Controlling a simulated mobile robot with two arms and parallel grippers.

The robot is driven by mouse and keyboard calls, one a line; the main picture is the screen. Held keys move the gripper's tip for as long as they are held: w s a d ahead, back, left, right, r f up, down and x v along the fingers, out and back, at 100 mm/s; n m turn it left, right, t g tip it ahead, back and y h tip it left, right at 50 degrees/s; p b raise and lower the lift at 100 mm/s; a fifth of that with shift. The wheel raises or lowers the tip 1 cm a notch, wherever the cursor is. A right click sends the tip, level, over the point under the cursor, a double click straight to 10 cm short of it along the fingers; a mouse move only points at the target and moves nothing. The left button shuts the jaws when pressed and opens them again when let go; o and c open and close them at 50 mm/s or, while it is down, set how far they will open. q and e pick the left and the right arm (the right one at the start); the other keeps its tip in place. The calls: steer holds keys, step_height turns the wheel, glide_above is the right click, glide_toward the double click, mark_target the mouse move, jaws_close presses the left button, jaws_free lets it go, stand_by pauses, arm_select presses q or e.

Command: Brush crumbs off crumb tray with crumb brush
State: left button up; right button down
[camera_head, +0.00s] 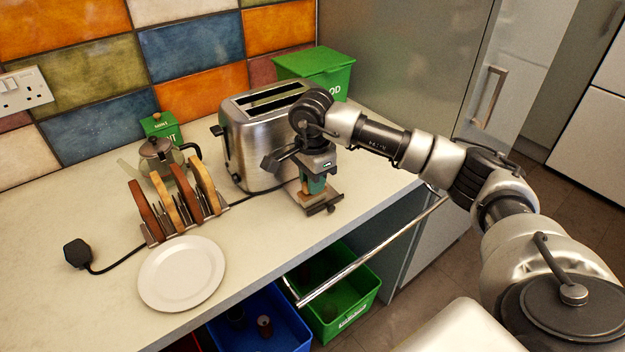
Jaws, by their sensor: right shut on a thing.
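My right gripper (313,173) comes in from the right and points down just in front of the steel toaster (260,150). It is shut on a small green and wood-coloured thing, which looks like the crumb brush (307,190); my gripper hides much of it. Below it, a flat grey-brown piece with a dark knob, apparently the crumb tray (323,203), lies low by the toaster's near side. I cannot tell whether the brush touches it, and no crumbs can be made out. My left gripper is not in view.
A toast rack (152,233) with toast slices, a white plate (181,273), a glass teapot (157,157) and a green mint box (160,127) stand left. A green bin (315,66) is behind the toaster. A plug (77,253) and cord lie left. Open crates (352,300) sit below the counter edge.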

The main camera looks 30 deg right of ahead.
steer(key=shift+d+b, duration=0.4)
steer(key=shift+d, duration=1.45)
steer(key=shift+a, duration=1.1)
steer(key=shift+a, duration=0.15)
steer(key=shift+a, duration=0.85)
steer(key=shift+r+p, duration=2.05)
steer(key=shift+r, duration=1)
steer(key=shift+f, duration=0.1)
